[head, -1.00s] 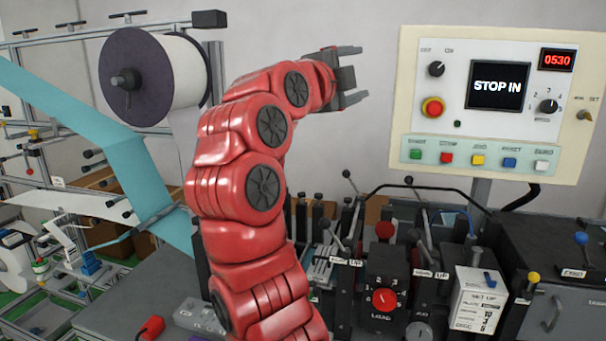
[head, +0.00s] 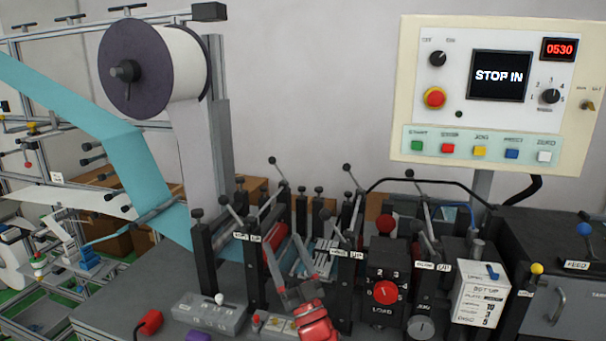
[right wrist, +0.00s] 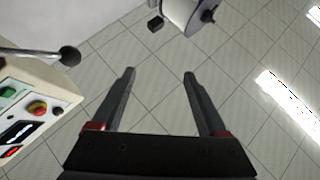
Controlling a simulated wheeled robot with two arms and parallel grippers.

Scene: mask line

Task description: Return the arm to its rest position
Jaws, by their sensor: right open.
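My right gripper (head: 283,246) is low in the middle of the head view, with its red wrist at the bottom edge. Its two dark fingers point up and stand apart with nothing between them. In the right wrist view the same fingers (right wrist: 159,75) are spread and empty against a tiled surface with bright light strips. In the head view the gripper shows in front of the machine's levers and beside the load dial block (head: 387,268); I cannot tell how close it is to them. Most of the right arm is out of view. My left gripper is not in view.
A control panel (head: 409,100) reading "STOP IN" stands at the upper right. A large white roll (head: 183,68) with a dark side hangs at the upper left, above a blue web (head: 130,150). Levers and posts crowd the middle. A grey switch box (head: 205,316) sits at the front.

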